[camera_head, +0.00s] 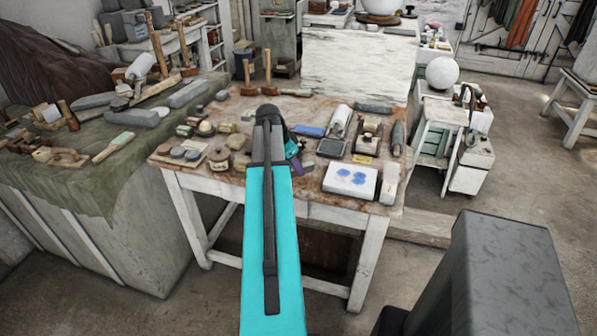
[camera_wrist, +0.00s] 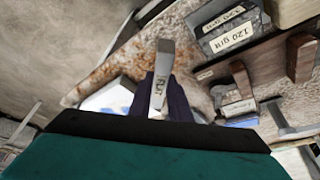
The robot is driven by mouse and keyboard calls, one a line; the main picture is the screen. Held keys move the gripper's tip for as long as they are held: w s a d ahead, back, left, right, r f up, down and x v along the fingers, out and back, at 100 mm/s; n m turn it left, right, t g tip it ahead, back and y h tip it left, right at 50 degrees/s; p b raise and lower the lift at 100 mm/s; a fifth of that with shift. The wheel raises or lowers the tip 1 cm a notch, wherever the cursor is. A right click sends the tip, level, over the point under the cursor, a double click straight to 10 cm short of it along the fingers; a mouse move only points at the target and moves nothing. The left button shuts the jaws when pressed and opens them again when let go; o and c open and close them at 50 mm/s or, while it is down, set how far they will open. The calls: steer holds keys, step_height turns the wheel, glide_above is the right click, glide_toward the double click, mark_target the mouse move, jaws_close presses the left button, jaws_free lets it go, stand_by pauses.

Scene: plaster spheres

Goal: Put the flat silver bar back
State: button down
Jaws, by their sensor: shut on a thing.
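The flat silver bar (camera_wrist: 164,72) stands out from between my fingers in the wrist view, with a label reading "FLAT" on its face. My gripper (camera_wrist: 168,100) is shut on it, and its dark purple fingers hide the bar's lower part. In the head view my gripper (camera_head: 294,160) is over the front middle of the worktable (camera_head: 315,190), partly hidden behind my arm. I cannot make out the bar in that view. The bar appears clear of the table in the wrist view, though its height is hard to judge.
A white block with blue spots (camera_head: 351,179) lies right of my gripper at the table's front edge. Grit-labelled pieces (camera_wrist: 232,36) and wooden blocks show in the wrist view. Round pieces (camera_head: 218,155) sit to the left. Mallets (camera_head: 267,72) stand at the back.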

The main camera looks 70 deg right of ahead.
steer(key=shift+s+d, duration=0.15)
steer(key=shift+d, duration=0.2)
steer(key=shift+f, duration=0.1)
steer(key=shift+f+p, duration=0.75)
steer(key=shift+f, duration=0.95)
steer(key=shift+f, duration=0.1)
steer(key=c, duration=1.6)
jaws_free()
steer(key=shift+c, duration=0.2)
steer(key=shift+a+r, duration=0.1)
steer(key=shift+r, duration=0.1)
steer(key=shift+b+v, duration=1.3)
steer(key=shift+v, duration=4.6)
